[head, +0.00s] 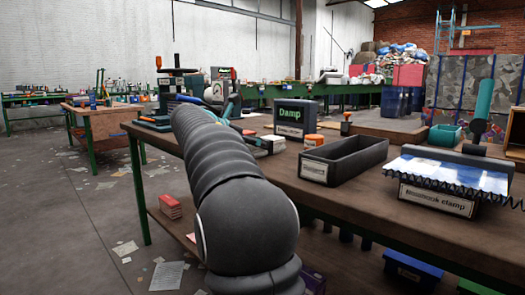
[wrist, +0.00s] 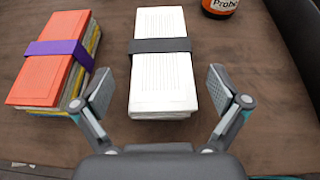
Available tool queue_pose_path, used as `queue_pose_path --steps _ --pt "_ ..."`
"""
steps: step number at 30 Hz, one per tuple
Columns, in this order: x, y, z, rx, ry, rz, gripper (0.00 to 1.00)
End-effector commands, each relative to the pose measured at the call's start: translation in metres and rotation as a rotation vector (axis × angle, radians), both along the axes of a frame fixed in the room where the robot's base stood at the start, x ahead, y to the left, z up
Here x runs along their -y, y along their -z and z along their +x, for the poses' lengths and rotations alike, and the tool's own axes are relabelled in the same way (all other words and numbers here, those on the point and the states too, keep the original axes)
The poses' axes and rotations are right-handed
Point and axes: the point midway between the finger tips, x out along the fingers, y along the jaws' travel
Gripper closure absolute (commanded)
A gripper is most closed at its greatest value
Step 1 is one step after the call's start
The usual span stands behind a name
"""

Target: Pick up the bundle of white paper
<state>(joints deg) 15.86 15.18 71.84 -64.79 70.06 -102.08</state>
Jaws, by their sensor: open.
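The bundle of white paper (wrist: 162,85) lies flat on the brown tabletop (wrist: 115,145) in the wrist view, with a dark grey band around its middle. My gripper (wrist: 163,92) is open, one finger on the left of the bundle and one on the right, with gaps on both sides. Its height above the table is hard to tell. In the head view my arm covers much of the bench, and my gripper is mostly hidden behind it. A pale stack beside the arm (head: 270,144) may be the bundle.
An orange-topped bundle with a purple band (wrist: 57,62) lies close on the left. The head view shows a long dark tray (head: 345,160) and a "Damp" box (head: 290,117).

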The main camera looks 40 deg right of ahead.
Motion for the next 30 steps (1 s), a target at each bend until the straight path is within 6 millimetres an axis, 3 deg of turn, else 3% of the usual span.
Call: queue_pose_path --steps 5,12,18,21,30 --pt "0.021 0.011 0.002 -0.001 0.001 0.001 0.02" --pt "0.023 0.010 0.003 0.000 0.000 0.001 0.02" --pt "0.023 0.010 0.003 0.000 0.000 0.001 0.52" --pt "0.023 0.011 0.003 -0.001 0.000 0.001 0.72" --pt "0.023 0.011 0.003 -0.001 0.001 0.001 0.74"
